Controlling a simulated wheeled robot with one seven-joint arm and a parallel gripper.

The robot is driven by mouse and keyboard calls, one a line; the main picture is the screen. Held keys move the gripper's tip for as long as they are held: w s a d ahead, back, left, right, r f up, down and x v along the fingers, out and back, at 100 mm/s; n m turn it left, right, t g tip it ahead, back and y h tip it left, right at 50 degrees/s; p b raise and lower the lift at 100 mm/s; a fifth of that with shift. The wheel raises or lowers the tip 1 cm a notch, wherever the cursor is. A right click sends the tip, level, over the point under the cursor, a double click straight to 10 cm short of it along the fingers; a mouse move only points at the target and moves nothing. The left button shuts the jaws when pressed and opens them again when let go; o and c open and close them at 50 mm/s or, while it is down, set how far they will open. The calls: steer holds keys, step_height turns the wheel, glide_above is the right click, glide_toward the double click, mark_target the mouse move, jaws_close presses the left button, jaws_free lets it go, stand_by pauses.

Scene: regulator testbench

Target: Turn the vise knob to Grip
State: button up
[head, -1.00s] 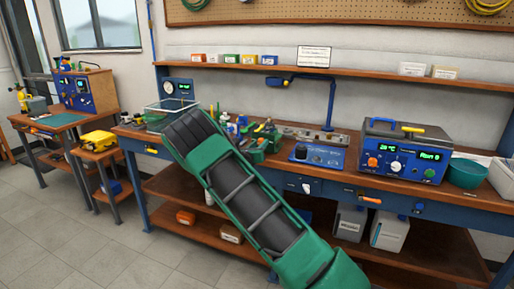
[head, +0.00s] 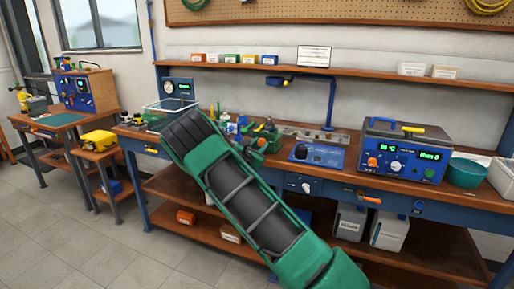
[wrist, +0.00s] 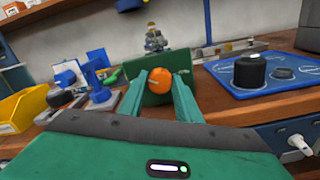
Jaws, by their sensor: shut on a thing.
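In the wrist view, an orange round knob (wrist: 157,91) with a small pale mark sits in front of a green vise body (wrist: 152,68). My gripper (wrist: 160,84) has its two green fingers on either side of the knob and is shut on it. The lettering around the knob is not readable, so I cannot tell which setting it points at. In the head view, the green vise (head: 262,143) stands on the workbench, partly behind my green and black arm.
A blue panel with a black knob (wrist: 250,70) lies right of the vise. Blue parts (wrist: 98,85) and a yellow bin (wrist: 22,108) stand to its left. In the head view, a blue device with displays (head: 404,150) stands farther right on the bench (head: 340,170).

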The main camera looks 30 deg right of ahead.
steer(key=m, duration=0.4)
steer(key=shift+d+m, duration=0.1)
steer(key=shift+m, duration=0.2)
steer(key=m, duration=0.3)
steer(key=shift+m, duration=0.4)
steer(key=m, duration=0.3)
steer(key=shift+s+d+m, duration=0.1)
steer(key=shift+m, duration=0.2)
steer(key=m, duration=0.4)
steer(key=shift+f, duration=0.15)
steer(key=m, duration=0.6)
steer(key=shift+f+m, duration=0.15)
steer(key=shift+m, duration=0.25)
steer(key=m, duration=0.3)
steer(key=shift+f+m, duration=0.15)
steer(key=shift+m, duration=1.65)
